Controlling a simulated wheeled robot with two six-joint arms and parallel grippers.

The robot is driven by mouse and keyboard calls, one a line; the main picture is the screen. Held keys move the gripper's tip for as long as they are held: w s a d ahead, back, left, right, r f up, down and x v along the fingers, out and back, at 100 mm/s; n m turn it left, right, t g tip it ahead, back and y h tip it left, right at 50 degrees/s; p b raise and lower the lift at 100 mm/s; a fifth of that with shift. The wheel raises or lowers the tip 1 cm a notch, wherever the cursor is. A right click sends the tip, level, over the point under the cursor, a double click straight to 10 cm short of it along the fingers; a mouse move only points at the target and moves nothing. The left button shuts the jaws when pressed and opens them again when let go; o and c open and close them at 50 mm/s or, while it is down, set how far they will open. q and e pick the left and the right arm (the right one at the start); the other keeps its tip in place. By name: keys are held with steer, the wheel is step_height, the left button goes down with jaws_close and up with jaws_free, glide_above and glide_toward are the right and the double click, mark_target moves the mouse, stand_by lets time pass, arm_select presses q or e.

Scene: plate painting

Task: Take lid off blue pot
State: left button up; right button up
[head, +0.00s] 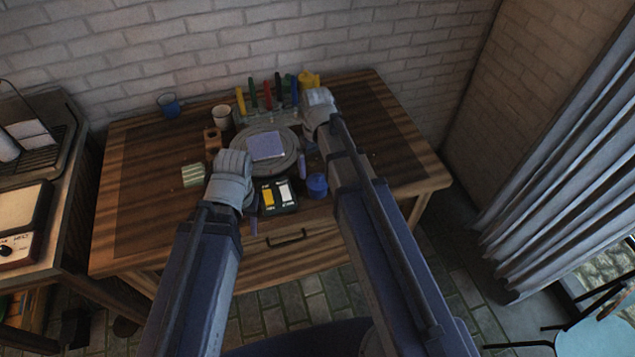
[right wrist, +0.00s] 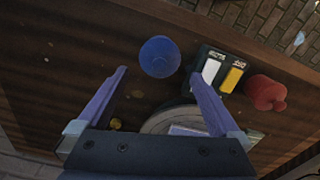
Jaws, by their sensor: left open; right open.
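The blue pot (head: 317,186) stands near the table's front edge, right of a black tray. In the right wrist view the blue pot (right wrist: 160,57) shows a smooth, round blue top; I cannot make out a seam between lid and pot. My right gripper (right wrist: 158,78) is open and empty, its fingers pointing toward the pot, which lies just beyond and between the tips. In the head view a purple finger of the right gripper (head: 304,166) shows behind and left of the pot. My left gripper (head: 253,224) is over the front edge, mostly hidden by its wrist.
The black tray (head: 277,207) with yellow and white blocks lies beside the pot; a red pot (right wrist: 265,92) stands past it. A round grey stand (head: 290,140) bears a purple square (head: 265,146). Cups, coloured tubes and a yellow container (head: 309,79) stand behind. The table's right side is clear.

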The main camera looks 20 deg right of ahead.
mark_target(318, 175)
steer(key=shift+s+f+b, duration=0.1)
steer(key=shift+f+b, duration=2.45)
steer(key=shift+f, duration=0.1)
steer(key=shift+r, duration=0.1)
steer(key=c, duration=1.1)
